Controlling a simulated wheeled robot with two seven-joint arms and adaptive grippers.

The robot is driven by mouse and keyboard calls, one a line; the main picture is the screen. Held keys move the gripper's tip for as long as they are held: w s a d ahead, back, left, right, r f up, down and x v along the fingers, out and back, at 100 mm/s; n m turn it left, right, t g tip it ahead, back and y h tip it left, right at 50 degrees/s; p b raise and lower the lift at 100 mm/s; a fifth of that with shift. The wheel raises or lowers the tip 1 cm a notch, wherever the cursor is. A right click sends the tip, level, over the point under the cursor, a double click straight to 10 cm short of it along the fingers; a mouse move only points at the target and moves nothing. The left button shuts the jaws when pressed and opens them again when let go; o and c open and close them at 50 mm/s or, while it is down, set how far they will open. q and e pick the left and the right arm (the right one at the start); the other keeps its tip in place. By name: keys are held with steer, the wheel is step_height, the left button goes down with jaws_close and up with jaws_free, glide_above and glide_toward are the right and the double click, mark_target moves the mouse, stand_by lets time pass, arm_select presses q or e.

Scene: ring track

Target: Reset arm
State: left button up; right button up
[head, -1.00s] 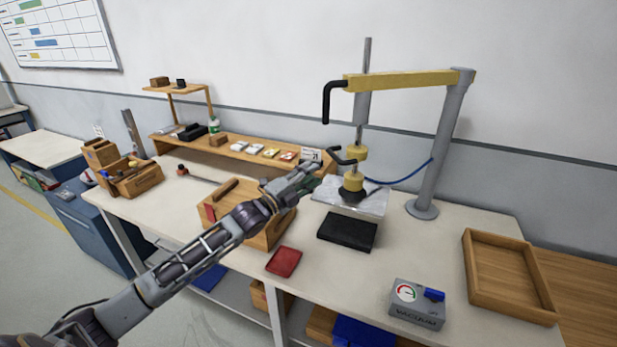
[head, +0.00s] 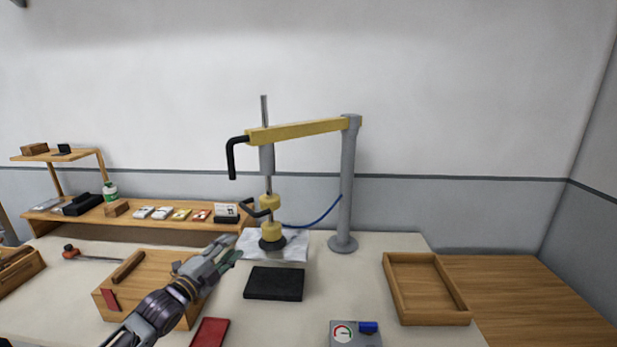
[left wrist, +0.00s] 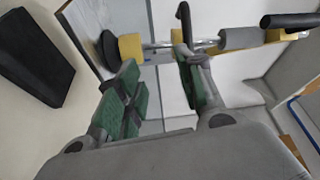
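My left gripper (head: 226,254) reaches in from the lower left in the head view, over the wooden box (head: 150,282) and left of the black block (head: 274,284). In the left wrist view its two green-padded fingers (left wrist: 158,92) stand apart with a gap and nothing between them. Beyond them is the suction lifter (head: 271,222), with yellow collars, black handles and a dark cup over a pale sheet (head: 292,248). It also shows in the left wrist view (left wrist: 190,42). The black block shows at that view's left (left wrist: 34,62). My right gripper is not in view.
A wooden tray (head: 391,290) is at the right, a vacuum unit (head: 352,338) at the front. A red pad (head: 210,333) lies near the box. A shelf (head: 150,222) with small items runs behind.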

arm_select(q)
steer(key=s+d+f+n+g+y, duration=0.2)
steer(key=s+f+n+g, duration=0.1)
steer(key=s+f+n, duration=0.4)
steer(key=s+d+f+n+g+y, duration=0.25)
steer(key=s+f, duration=0.35)
steer(key=f, duration=0.3)
steer(key=s+a+f+n+g+y, duration=0.1)
steer(key=s+f+n+g, duration=0.3)
steer(key=s, duration=0.6)
steer(key=s+a+f+n+g+y, duration=0.2)
steer(key=s+f+n+g, duration=0.3)
steer(key=s, duration=0.6)
steer(key=s+f, duration=0.3)
steer(key=f, duration=3)
steer(key=s+a+f+g, duration=0.1)
steer(key=s+a+f, duration=0.1)
steer(key=s+f, duration=0.7)
steer(key=s+a+f+g, duration=0.1)
steer(key=s+f, duration=0.8)
steer(key=s, duration=0.4)
steer(key=shift+a+f, duration=0.35)
steer(key=shift+w+m, duration=0.1)
steer(key=shift+m, duration=0.15)
